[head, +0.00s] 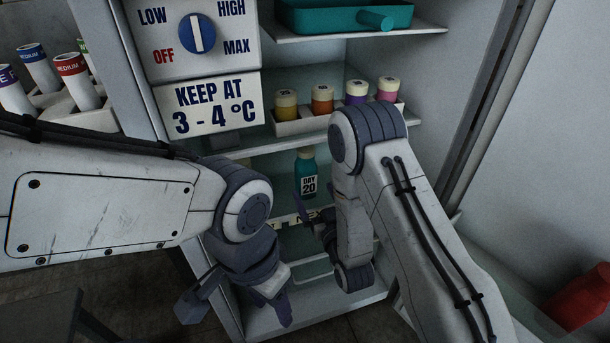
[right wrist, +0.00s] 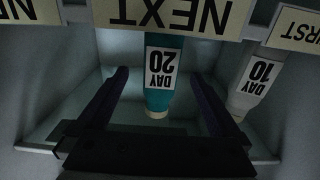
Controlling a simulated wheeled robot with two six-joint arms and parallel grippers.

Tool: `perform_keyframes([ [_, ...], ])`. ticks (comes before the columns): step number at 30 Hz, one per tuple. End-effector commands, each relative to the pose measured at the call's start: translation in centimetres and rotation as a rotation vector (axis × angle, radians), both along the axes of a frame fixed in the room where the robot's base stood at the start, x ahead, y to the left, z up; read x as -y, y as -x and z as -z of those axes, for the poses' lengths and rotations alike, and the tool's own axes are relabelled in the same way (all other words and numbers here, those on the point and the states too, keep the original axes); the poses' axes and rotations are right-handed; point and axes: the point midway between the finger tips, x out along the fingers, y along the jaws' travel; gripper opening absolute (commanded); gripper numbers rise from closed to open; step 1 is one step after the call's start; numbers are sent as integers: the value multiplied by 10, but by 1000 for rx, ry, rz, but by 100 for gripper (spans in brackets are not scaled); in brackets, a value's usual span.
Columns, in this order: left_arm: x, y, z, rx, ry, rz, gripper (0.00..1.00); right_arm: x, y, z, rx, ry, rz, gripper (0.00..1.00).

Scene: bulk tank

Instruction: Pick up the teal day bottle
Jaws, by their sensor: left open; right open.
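The teal day bottle (head: 306,170), labelled "DAY 20", stands in the cabinet on a lower shelf, behind a strip marked "NEXT". In the right wrist view the teal bottle (right wrist: 162,95) appears upside down, between the two dark fingers of my right gripper (right wrist: 160,74). Those fingers are open, with a visible gap on each side of the bottle. In the head view my right gripper (head: 315,222) is partly hidden by its own arm, just below the bottle. My left gripper (head: 238,306) is open and empty, low in front of the cabinet.
A pale bottle labelled "DAY 10" (right wrist: 251,82) stands beside the teal one, behind a "FIRST" label (right wrist: 298,30). A teal tray (head: 345,16) is higher up. A temperature sign (head: 208,105) hangs at left.

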Motion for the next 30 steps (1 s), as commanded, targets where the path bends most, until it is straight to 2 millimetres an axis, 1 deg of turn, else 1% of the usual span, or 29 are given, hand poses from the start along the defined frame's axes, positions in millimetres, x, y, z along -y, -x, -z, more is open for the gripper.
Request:
perform_keyframes([
  [1, 0, 0, 2, 0, 0, 0, 50, -2, -7, 0, 4, -1, 0, 100],
  [8, 0, 0, 6, 0, 0, 0, 50, -8, -24, -1, 2, -1, 0, 100],
  [12, 0, 0, 13, 0, 0, 0, 50, -17, -44, -5, 4, -1, -1, 100],
  [16, 0, 0, 15, 0, 0, 0, 50, -22, -59, -5, 1, 0, 0, 100],
  [19, 0, 0, 15, 0, 0, 0, 50, -23, -64, -6, -1, 0, 0, 100],
  [25, 0, 0, 15, 0, 0, 0, 50, -23, -64, -6, -2, 1, 0, 100],
  [26, 0, 0, 15, 0, 0, 0, 50, -23, -64, -6, -2, 1, 0, 92],
  [27, 0, 0, 15, 0, 0, 0, 50, -23, -64, -6, -2, 1, 0, 77],
  [29, 0, 0, 15, 0, 0, 0, 50, -23, -64, -6, -2, 1, 0, 54],
  [30, 0, 0, 15, 0, 0, 0, 50, -23, -64, -6, -2, 1, 0, 39],
])
